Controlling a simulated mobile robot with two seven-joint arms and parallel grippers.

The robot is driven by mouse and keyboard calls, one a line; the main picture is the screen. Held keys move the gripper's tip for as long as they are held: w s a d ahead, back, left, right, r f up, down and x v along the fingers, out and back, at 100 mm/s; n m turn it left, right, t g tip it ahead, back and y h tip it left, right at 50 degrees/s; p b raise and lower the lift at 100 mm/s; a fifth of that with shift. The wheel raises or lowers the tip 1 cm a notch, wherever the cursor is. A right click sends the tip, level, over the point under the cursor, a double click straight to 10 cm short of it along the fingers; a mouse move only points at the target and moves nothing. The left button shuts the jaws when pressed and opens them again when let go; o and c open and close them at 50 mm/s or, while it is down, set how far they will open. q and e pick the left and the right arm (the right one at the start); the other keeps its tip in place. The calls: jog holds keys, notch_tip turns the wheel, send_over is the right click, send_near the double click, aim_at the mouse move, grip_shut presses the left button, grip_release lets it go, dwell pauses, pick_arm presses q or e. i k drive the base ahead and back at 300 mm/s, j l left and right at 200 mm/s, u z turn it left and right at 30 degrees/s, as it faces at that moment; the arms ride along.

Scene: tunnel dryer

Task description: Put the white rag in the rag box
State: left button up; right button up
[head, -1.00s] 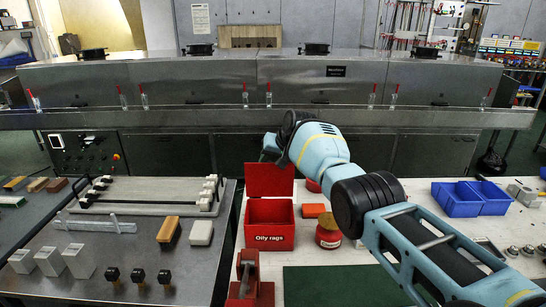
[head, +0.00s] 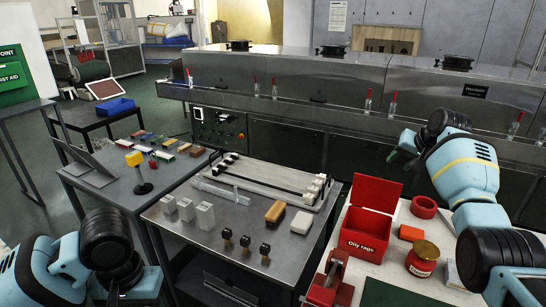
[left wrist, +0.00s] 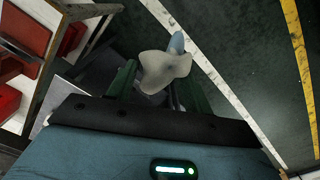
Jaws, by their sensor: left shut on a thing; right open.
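The white rag (left wrist: 165,70) is pinched between the dark green fingers of my left gripper (left wrist: 156,88) in the left wrist view. It hangs crumpled above the floor. In the head view my left arm is at the bottom left, and the rag cannot be made out there. The rag box (head: 364,246) is red, marked "Oily rags", with its lid raised at the back. It stands on the right-hand table, well to the right of my left arm. My right gripper (head: 398,158) is open, behind and right of the box, its fingers partly hidden by the wrist.
A red jar (head: 422,260), a red tape roll (head: 424,207) and an orange block (head: 411,233) stand right of the box. A red clamp-like tool (head: 327,285) is in front. The steel table (head: 235,228) with white blocks and black knobs lies between my left arm and the box.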

aim_at(370, 254)
jog(key=k, duration=1)
